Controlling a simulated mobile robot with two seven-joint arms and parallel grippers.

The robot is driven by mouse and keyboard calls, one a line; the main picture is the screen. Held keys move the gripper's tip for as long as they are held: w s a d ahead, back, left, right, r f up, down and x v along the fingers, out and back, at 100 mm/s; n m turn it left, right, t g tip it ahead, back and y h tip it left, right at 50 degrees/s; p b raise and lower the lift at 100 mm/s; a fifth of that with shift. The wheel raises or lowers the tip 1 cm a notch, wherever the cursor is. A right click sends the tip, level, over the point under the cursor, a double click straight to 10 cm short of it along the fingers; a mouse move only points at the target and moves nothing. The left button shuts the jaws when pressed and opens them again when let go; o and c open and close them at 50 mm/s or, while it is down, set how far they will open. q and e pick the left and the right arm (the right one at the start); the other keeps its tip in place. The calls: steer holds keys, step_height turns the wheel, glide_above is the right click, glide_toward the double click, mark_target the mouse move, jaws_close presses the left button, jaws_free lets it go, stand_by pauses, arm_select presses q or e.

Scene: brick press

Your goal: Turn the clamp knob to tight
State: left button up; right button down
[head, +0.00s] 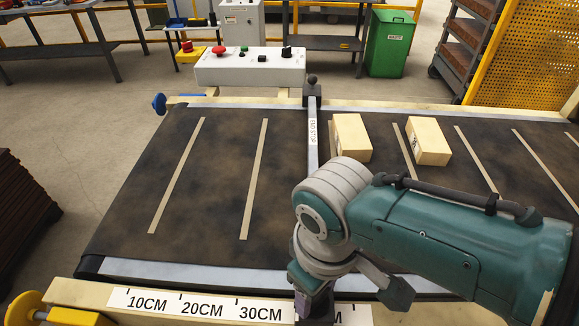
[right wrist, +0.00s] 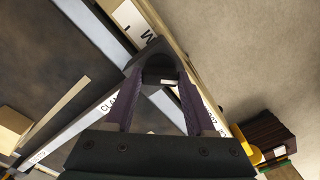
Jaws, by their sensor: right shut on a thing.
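The dark clamp knob (right wrist: 158,62) shows in the right wrist view, near the end of a light bar (right wrist: 85,122) with partly hidden lettering. My right gripper (right wrist: 157,82) is shut on the knob, with a purple finger on either side of it. In the head view my right gripper (head: 315,304) is at the near edge of the conveyor table, over the ruler strip (head: 200,304); the knob is hidden there behind the gripper and wrist. I cannot read the knob's setting. My left gripper is not in view.
The END STOP bar (head: 313,135) crosses the dark belt (head: 220,170). Two pale bricks, one (head: 351,137) beside the bar and another (head: 428,141) further right, lie on the belt. A control box (head: 250,67) stands behind it. The belt's left part is clear.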

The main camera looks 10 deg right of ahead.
steer(key=m+p, duration=0.1)
steer(key=m, duration=0.3)
steer(key=shift+a+r+m, duration=0.1)
steer(key=shift+a+m, duration=0.05)
steer(key=shift+m, duration=0.15)
steer(key=m, duration=0.4)
steer(key=shift+m, duration=0.3)
steer(key=shift+c, duration=1.2)
jaws_free()
